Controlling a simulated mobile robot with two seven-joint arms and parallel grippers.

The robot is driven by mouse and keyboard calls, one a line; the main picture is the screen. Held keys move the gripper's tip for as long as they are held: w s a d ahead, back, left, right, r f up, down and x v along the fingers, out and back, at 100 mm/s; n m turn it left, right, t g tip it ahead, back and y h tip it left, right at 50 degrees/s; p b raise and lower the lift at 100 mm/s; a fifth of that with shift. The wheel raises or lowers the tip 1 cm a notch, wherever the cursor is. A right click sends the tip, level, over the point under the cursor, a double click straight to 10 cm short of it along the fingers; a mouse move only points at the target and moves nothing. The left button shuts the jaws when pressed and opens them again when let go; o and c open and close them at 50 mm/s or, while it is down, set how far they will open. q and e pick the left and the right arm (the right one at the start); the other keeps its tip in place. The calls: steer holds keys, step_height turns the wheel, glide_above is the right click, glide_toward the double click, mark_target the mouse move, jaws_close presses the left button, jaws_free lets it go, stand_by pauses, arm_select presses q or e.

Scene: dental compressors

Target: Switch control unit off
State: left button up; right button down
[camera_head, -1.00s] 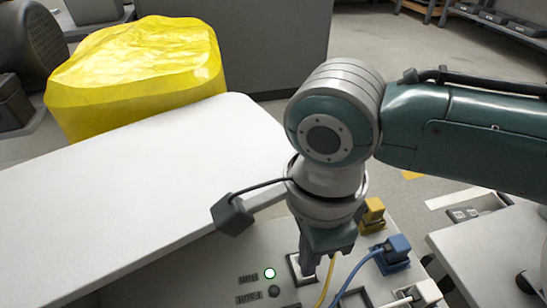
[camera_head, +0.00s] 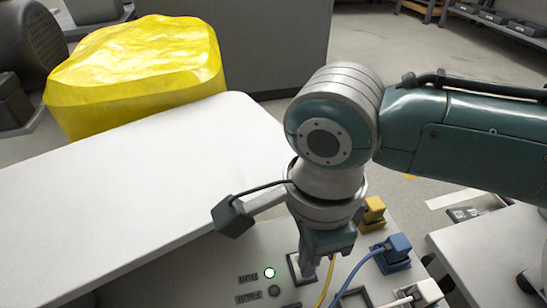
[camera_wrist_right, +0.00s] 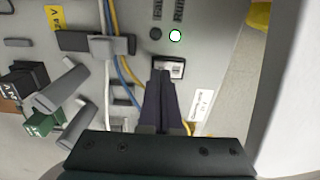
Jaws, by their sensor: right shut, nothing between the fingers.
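The control unit (camera_head: 225,262) is a light grey panel at the bottom of the head view. A lit white-green indicator (camera_head: 270,272) glows on it, with a dark round indicator (camera_head: 274,291) beside it. Both also show in the right wrist view, the lit one (camera_wrist_right: 175,36) next to the dark one (camera_wrist_right: 155,34). My left gripper is not in view.
Blue (camera_head: 392,252) and yellow (camera_head: 373,212) connectors with cables stand right of my right gripper. A black connector (camera_wrist_right: 28,78) and a green one (camera_wrist_right: 45,122) show in the wrist view. A white tabletop (camera_head: 150,180) and a yellow wrapped bulk (camera_head: 140,70) lie left.

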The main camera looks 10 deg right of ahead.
steer(key=shift+f+b, duration=0.3)
steer(key=shift+f, duration=0.4)
step_height(320, 180, up, 6)
steer(key=p, duration=0.8)
steer(key=shift+r, duration=0.25)
steer(key=shift+r+p, duration=0.35)
steer(key=shift+p, duration=0.35)
steer(key=shift+f, duration=0.1)
